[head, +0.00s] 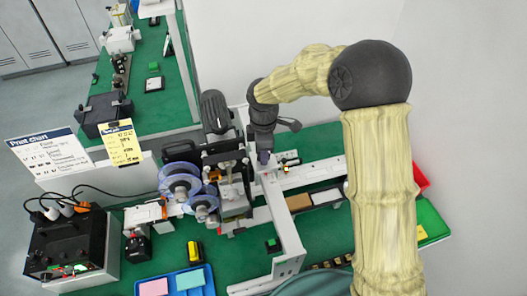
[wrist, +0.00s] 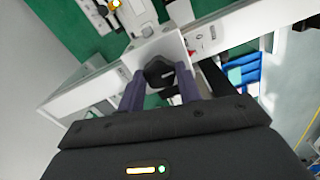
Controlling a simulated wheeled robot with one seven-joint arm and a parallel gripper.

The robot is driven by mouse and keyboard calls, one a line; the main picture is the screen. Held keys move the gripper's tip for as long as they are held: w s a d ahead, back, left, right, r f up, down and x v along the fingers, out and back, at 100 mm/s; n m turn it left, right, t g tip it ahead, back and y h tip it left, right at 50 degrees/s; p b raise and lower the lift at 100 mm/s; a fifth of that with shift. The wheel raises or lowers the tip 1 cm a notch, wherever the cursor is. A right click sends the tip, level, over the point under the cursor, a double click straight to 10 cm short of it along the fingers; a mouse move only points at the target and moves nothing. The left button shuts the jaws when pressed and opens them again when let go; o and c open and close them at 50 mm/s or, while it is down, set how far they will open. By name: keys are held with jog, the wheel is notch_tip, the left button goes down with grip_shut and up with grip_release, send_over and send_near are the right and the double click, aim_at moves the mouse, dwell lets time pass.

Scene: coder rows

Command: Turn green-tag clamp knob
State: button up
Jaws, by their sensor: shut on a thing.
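A dark, rounded clamp knob (wrist: 158,74) sits between the two purple-grey fingers of my gripper (wrist: 160,80) in the wrist view. It is in front of a pale grey bracket plate. My gripper is shut on this knob. In the head view my gripper (head: 264,157) reaches down to the upper part of the white upright bracket (head: 283,215), just right of the coder machine (head: 222,150). The knob is hidden there by my gripper and arm. I cannot make out a green tag on the held knob in either view.
Clear-blue reels (head: 180,182) and a dark motor stand close left of my gripper. A white rail (head: 312,174) runs to the right. A blue tray (head: 182,283), a yellow-black item (head: 194,252) and a black control box (head: 68,245) lie at the front left.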

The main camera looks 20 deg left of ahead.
jog(key=shift+r+m, duration=0.1)
jog(key=shift+m, duration=0.4)
jog(key=o, duration=1)
notch_tip(320, 180, up, 17)
jog(key=b, duration=0.3)
jog(key=shift+r, duration=0.2)
